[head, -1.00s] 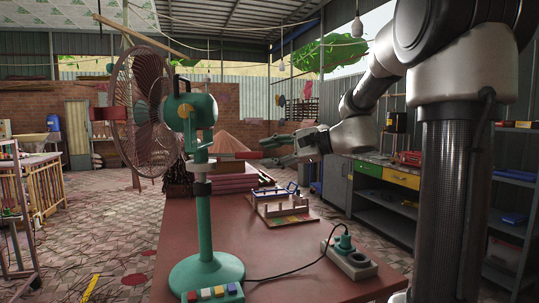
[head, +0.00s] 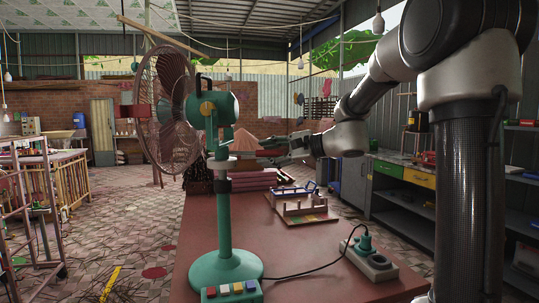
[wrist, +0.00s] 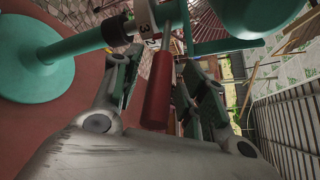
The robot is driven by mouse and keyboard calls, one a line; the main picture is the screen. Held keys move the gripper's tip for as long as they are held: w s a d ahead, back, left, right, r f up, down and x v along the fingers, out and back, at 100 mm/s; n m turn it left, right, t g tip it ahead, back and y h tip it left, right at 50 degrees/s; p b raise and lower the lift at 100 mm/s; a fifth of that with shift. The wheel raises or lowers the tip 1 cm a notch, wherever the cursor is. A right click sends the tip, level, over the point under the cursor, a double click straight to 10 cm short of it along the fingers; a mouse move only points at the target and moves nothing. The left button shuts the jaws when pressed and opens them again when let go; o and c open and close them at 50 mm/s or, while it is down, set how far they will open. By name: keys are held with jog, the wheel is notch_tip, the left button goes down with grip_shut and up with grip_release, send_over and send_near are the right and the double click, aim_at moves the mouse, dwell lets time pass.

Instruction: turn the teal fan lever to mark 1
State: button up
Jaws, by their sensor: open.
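The teal fan (head: 225,185) stands upright on the red-brown table, its round wire cage (head: 165,105) facing left. Its lever has a metal shaft and a red grip (wrist: 158,92), seen in the wrist view. My gripper (head: 265,150) is at the right of the fan's neck. In the wrist view its open fingers (wrist: 160,82) lie on either side of the red grip. Whether either finger touches the grip cannot be told. In the head view the grip is hard to make out.
Shelves (head: 400,205) stand at the right. The table between the fan and the power strip is mostly clear.

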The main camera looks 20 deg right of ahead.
grip_shut()
jog(key=shift+w, duration=0.1)
